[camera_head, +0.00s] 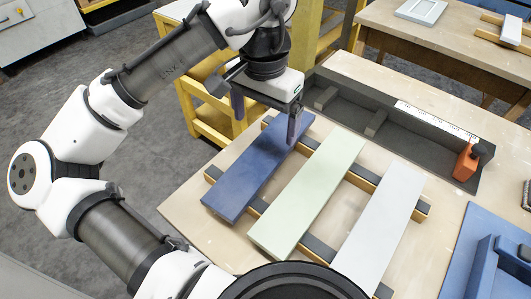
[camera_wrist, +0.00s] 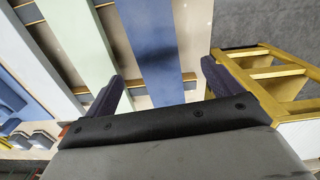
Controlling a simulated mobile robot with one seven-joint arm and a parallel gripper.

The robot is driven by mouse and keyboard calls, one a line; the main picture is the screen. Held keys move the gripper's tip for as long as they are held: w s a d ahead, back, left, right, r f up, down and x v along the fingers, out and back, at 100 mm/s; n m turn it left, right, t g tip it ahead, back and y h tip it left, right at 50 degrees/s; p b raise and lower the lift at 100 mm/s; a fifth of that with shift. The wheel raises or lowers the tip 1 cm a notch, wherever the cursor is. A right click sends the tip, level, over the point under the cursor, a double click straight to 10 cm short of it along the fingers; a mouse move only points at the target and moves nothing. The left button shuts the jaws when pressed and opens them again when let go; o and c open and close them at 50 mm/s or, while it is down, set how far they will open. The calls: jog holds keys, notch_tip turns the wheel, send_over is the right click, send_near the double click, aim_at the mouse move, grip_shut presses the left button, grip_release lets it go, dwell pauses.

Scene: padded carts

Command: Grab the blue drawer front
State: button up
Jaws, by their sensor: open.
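The blue drawer front (camera_head: 258,170) is a flat dark blue board. It lies on two padded wooden rails on the table, leftmost of three boards. It also shows in the wrist view (camera_wrist: 152,50), running between my two fingers. My gripper (camera_head: 266,120) is open near the board's far end, with one finger on each side of it in the picture. In the wrist view my gripper (camera_wrist: 160,95) has its dark fingers spread wider than the board. Nothing is held. I cannot tell how high the fingertips are above the board.
A pale green board (camera_head: 308,192) and a light grey board (camera_head: 382,222) lie parallel to the right. A dark tray (camera_head: 400,140) with an orange clamp (camera_head: 466,162) is behind. A yellow cart (camera_head: 200,125) stands left of the table. Blue parts (camera_head: 485,255) sit at right.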

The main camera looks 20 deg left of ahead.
aim_at(265, 152)
jog(key=shift+s+d+f, duration=0.1)
jog(key=shift+s+f, duration=0.1)
jog(key=shift+f, duration=1.5)
jog(key=shift+s+d+f, duration=0.1)
jog(key=shift+s+f, duration=0.1)
jog(key=shift+f, duration=1.45)
jog(key=c, duration=1.3)
jog(key=shift+r, duration=0.15)
